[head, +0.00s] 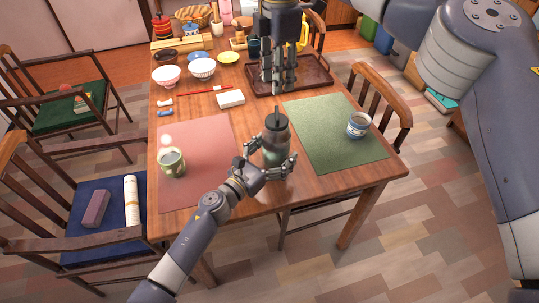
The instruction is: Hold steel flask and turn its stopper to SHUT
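The steel flask (275,142), dark grey-green with a dark stopper (276,115) on top, stands upright near the table's front edge, between the two placemats. My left gripper (270,165) reaches in from the front left with its fingers around the flask's lower body, one on each side. It looks shut on the flask; the finger contact is partly hidden. My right gripper (280,86) points down above the brown tray, behind and above the flask, apart from the stopper. Its fingers look apart, with nothing between them. The stopper's markings are too small to read.
A green cup (172,164) stands on the red placemat (210,135), and a blue-and-white cup (358,126) on the green placemat (325,150). Behind are the brown tray (318,82), a white box (231,99), bowls (202,68) and chopsticks. Chairs surround the table.

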